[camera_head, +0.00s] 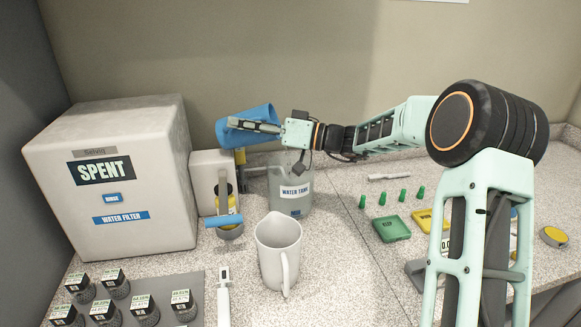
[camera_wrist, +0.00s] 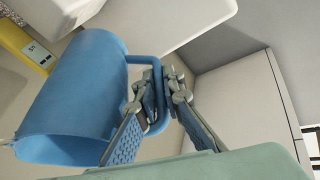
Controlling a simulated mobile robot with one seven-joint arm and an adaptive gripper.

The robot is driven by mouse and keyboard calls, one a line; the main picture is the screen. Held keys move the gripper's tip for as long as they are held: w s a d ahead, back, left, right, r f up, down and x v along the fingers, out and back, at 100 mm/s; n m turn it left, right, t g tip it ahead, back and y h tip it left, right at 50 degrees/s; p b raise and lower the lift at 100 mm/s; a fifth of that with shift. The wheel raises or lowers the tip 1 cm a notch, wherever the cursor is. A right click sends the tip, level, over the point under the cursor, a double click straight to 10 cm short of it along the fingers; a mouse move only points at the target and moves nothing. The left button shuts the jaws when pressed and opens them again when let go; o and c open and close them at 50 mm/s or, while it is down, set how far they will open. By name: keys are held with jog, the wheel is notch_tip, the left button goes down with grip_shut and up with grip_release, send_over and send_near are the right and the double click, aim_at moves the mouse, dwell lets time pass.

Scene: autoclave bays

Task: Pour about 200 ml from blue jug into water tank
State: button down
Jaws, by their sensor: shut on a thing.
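The blue jug (camera_head: 247,124) is held in the air, tilted well over onto its side, above and a little left of the water tank. My gripper (camera_head: 262,126) is shut on the jug's handle, which shows between the fingers in the wrist view (camera_wrist: 158,98). In the wrist view the jug (camera_wrist: 75,95) has its open mouth toward the lower left; no liquid shows in either view. The grey water tank (camera_head: 291,196) stands on the counter with a "WATER TANK" label; its top is partly hidden behind my gripper and jug.
A large "SPENT" water filter box (camera_head: 150,190) stands at the left. A dispenser with a blue lever (camera_head: 224,220) is left of the tank. A white jug (camera_head: 278,252) stands in front. Several dark-capped jars (camera_head: 112,282) are front left. Green (camera_head: 391,228) and yellow trays lie right.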

aim_at(226, 119)
jog(key=shift+d+y+b, duration=0.7)
jog(key=shift+b, duration=1.65)
dwell(0.4)
jog(key=shift+a+r+p, duration=0.15)
jog(key=shift+r+p, duration=0.1)
jog(key=shift+p, duration=0.3)
jog(key=a+p, duration=0.1)
jog(key=p, duration=0.1)
jog(key=a+r+h+p, duration=0.1)
jog(key=p, duration=0.1)
jog(key=a+h+p, duration=0.1)
jog(key=p, duration=0.1)
jog(key=shift+w+a+r+n+g+p, duration=0.2)
jog(key=shift+a+r+n+g+p, duration=0.1)
jog(key=shift+a+n+p, duration=0.1)
jog(key=shift+a+f+h, duration=0.15)
jog(key=shift+f+h, duration=0.05)
jog(key=shift+h, duration=0.4)
jog(key=shift+s+f, duration=0.15)
jog(key=shift+w+a+h, duration=0.1)
jog(key=shift+w+h, duration=0.1)
jog(key=shift+h, duration=0.2)
jog(key=shift+s+a+f, duration=0.1)
jog(key=shift+s, duration=0.05)
